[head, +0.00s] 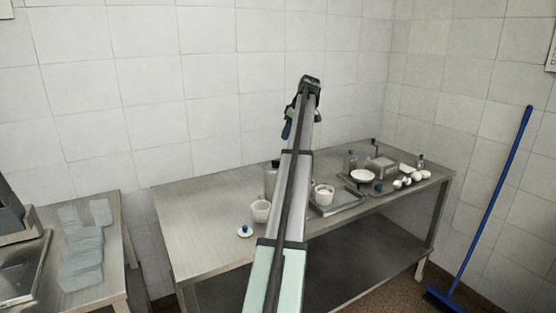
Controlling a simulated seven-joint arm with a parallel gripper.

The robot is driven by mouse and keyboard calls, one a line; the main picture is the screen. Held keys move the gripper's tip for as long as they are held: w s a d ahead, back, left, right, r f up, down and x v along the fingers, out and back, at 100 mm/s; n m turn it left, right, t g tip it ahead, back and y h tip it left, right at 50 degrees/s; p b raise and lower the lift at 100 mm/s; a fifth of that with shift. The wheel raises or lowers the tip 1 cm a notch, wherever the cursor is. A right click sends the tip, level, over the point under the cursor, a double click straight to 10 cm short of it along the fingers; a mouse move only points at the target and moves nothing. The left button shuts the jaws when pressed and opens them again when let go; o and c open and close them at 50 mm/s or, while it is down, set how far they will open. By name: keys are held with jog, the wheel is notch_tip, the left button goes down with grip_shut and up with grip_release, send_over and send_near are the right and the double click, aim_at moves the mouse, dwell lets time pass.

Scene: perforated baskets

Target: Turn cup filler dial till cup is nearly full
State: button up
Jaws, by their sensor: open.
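My arm rises across the middle of the head view. My gripper (287,128), with blue at its tip, hangs at the far end, open and apart from everything on the metal table (210,216). A white cup (260,212) stands on the table left of the arm. A small grey box-like device (381,168) with a dark upright part stands further right. I cannot tell whether it is the cup filler. No dial or fill level can be made out.
A dark grey container (271,178) is partly hidden behind my arm. A small dish with a blue knob (245,232) sits near the front edge. The table's left part is clear.

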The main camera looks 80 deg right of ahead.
aim_at(276, 164)
jog(key=x, duration=1.3)
jog(key=shift+f, duration=0.3)
grip_shut()
